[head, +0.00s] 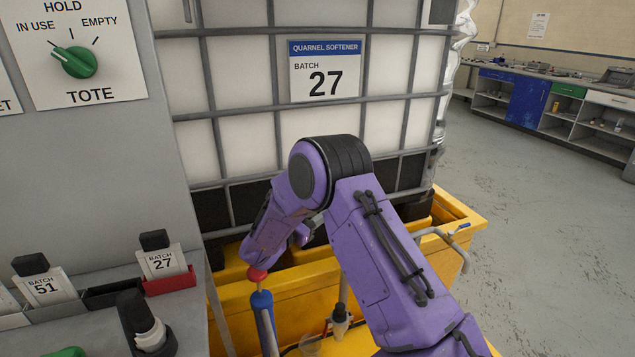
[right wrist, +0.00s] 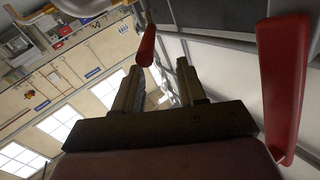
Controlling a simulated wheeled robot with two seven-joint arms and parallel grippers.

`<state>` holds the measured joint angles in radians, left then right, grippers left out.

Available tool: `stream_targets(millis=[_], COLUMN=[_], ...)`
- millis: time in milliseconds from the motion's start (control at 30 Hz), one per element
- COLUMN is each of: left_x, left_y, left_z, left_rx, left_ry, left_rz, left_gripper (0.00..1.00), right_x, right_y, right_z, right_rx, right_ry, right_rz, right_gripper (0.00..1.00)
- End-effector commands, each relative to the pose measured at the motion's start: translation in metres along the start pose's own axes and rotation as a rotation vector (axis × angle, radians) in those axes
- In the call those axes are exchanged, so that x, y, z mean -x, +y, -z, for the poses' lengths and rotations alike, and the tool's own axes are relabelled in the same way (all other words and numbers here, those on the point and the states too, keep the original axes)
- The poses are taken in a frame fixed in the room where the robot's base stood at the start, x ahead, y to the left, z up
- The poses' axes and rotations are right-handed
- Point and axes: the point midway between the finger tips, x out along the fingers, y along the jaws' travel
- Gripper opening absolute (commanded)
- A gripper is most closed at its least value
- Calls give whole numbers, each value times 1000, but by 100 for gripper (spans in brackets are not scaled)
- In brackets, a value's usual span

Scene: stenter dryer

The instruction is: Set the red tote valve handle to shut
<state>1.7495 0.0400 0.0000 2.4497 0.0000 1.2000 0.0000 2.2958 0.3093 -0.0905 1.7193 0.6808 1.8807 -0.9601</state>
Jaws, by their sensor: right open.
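In the right wrist view a slim red bar (right wrist: 147,45) that looks like a valve handle shows just beyond the fingertips, nearer the left finger; I cannot tell whether it lies between them. A larger red bar (right wrist: 285,85) stands at the right edge, outside the fingers; I cannot tell which bar is the tote valve handle. My right gripper (right wrist: 160,66) is open, its two fingers apart. In the head view my purple right arm reaches down before the white tote (head: 190,75), hiding the valve and gripper. A red tip (head: 257,275) shows below the wrist. My left gripper is out of view.
A yellow bund (head: 290,290) lies under the tote, with a bent grey pipe (head: 445,235) at its right. A blue-handled rod (head: 263,310) stands close below my wrist. At left is a grey panel with a green TOTE selector (head: 75,62) toward IN USE. Floor at right is clear.

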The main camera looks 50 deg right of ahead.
Motion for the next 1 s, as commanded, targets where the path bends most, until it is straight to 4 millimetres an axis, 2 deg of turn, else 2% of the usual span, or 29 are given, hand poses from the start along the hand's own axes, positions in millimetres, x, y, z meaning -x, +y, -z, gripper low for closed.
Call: stream_targets(millis=[200, 500, 700, 933, 967, 1000], left_x=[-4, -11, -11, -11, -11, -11], left_y=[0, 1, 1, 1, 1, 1], left_z=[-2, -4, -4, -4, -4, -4], left_rx=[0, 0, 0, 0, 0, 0], left_ry=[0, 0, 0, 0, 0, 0], left_rz=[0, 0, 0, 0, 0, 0], left_gripper=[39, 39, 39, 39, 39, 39], right_x=[32, 83, 97, 98, 98, 98], right_y=[18, 61, 72, 73, 73, 73], right_z=[56, 97, 108, 108, 108, 107], right_rx=[-4, -1, -1, 1, 1, 3], right_ry=[1, 3, 1, 0, 0, 0], right_rz=[6, 4, 3, 2, 2, 5], right_gripper=[41, 41, 41, 41, 37, 24])
